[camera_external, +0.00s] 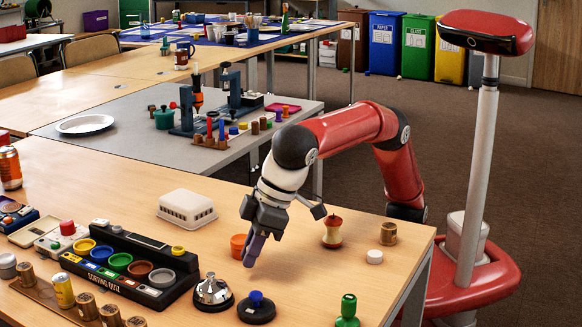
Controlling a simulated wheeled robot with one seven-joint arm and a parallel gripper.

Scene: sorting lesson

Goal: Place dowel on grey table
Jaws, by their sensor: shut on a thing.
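My gripper (262,222) points down over the front wooden table (330,272), to the right of the orange cup. It is shut on a dark bluish-purple piece (255,249), which I take to be the dowel; its lower end shows below the jaws. Its exact shape is hard to make out, and I cannot tell whether it touches the wood. The grey table (115,115) stands behind the wooden table, at its far side. It bears a white plate (85,124), a dark stand with an orange tool (197,95) and several small coloured pegs and wooden cylinders.
Near my gripper are an orange cup (238,246), an apple core (332,232), a white vented box (187,208), a bell (213,293) and a sorting-quiz tray (130,268). A wooden cylinder (388,234) stands near the right edge. The grey table's front left is clear.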

